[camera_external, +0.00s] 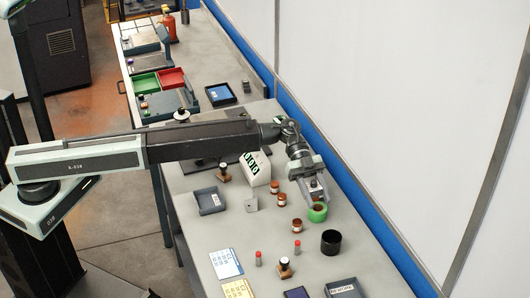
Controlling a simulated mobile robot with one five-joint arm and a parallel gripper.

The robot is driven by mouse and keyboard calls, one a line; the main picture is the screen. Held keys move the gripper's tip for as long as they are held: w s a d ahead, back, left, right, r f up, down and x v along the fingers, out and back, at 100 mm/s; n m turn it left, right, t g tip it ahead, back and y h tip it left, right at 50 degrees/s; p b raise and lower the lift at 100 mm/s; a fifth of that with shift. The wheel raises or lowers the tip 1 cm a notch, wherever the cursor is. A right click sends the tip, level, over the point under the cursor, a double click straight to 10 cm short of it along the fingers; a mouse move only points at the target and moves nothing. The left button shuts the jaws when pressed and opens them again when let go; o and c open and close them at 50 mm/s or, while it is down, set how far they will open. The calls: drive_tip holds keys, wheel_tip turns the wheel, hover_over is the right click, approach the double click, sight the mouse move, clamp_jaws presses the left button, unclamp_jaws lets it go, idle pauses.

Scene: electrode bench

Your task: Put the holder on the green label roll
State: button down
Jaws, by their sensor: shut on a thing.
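The green label roll (317,214) stands on the grey bench, right of the middle, with a brownish core showing at its top. My gripper (316,199) points down directly over the roll, its fingers close together. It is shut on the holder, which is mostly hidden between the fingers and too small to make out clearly. I cannot tell whether the holder touches the roll.
A black cup (331,243) stands just in front of the roll. Small brown jars (282,199) stand to its left. A white box (256,169), a grey tray (208,201) and red-capped vials (297,247) are nearby. A wall runs along the right edge.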

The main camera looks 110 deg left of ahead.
sight(322, 214)
drive_tip(key=shift+w+a, duration=0.25)
drive_tip(key=shift+w, duration=0.4)
drive_tip(key=f+b, duration=0.4)
drive_tip(key=shift+w+a, duration=0.1)
drive_tip(key=shift+w, duration=0.2)
drive_tip(key=shift+r, duration=0.2)
drive_tip(key=shift+f, duration=0.2)
drive_tip(key=c, duration=0.8)
unclamp_jaws()
drive_tip(key=shift+c, duration=0.2)
drive_tip(key=shift+r, duration=0.2)
